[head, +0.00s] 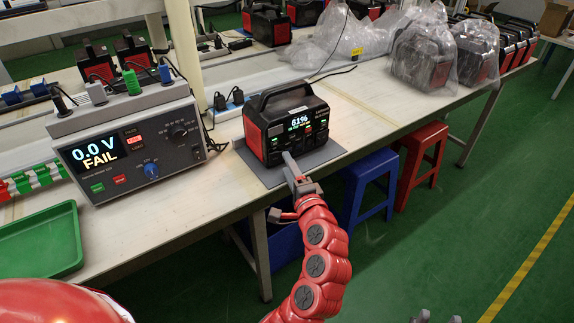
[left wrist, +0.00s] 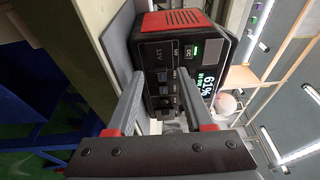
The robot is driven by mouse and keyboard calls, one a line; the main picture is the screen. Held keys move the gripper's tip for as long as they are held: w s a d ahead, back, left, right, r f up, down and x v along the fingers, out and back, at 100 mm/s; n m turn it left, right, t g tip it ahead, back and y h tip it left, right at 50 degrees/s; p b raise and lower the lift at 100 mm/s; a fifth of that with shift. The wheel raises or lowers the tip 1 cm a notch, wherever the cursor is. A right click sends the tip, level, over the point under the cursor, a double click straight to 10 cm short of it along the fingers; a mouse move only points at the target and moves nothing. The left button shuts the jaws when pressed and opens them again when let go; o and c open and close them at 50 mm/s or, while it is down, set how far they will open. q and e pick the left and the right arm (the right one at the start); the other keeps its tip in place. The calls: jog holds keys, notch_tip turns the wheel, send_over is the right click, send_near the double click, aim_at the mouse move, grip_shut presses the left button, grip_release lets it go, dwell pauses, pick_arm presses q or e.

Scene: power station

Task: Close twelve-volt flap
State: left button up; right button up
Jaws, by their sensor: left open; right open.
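The power station (head: 287,125) is a black and red box with a top handle, standing on a grey mat (head: 325,156) with its screen lit at 61%. My left gripper (head: 289,158) is in front of its lower front panel. In the left wrist view the power station (left wrist: 180,50) appears turned sideways, with a 12V label and several sockets. There my left gripper (left wrist: 160,78) has its fingers apart, tips near the panel, nothing between them. I cannot make out the twelve-volt flap or its position. My right gripper (head: 438,318) shows only its separated fingertips at the bottom edge.
A tester (head: 135,150) reading 0.0 V FAIL stands left on the bench. A green tray (head: 40,245) lies at the front left. Bagged power stations (head: 425,55) stand at the back right. Blue (head: 368,180) and red (head: 424,150) stools stand beside the bench.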

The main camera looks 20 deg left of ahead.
pick_arm(q)
jog(key=shift+w+a, duration=0.45)
jog(key=shift+w, duration=0.1)
grip_shut()
